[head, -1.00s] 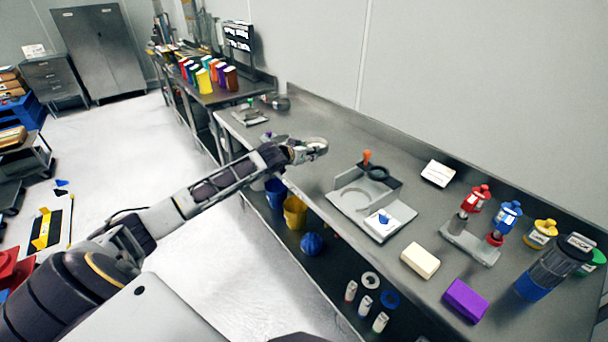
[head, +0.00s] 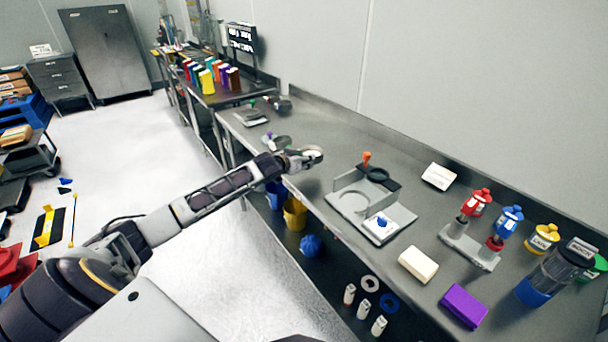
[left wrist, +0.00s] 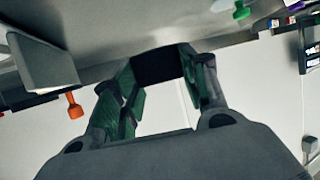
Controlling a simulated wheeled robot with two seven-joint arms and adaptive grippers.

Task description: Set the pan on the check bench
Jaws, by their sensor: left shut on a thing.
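My left gripper (head: 304,158) is shut on a small round pale-rimmed thing, which looks like the pan (head: 313,153), over the long steel bench (head: 335,140). The gap between pan and bench top cannot be told. In the left wrist view the two fingers (left wrist: 160,80) close on a dark piece, and the steel bench top fills the upper part of the picture. Much of the pan is hidden by the fingers. My right gripper is not in view.
Red, blue and yellow-topped containers, a cream block (head: 418,264) and a purple block (head: 464,306) lie farther right. A grey scale-like device (head: 250,118) sits at the far left end.

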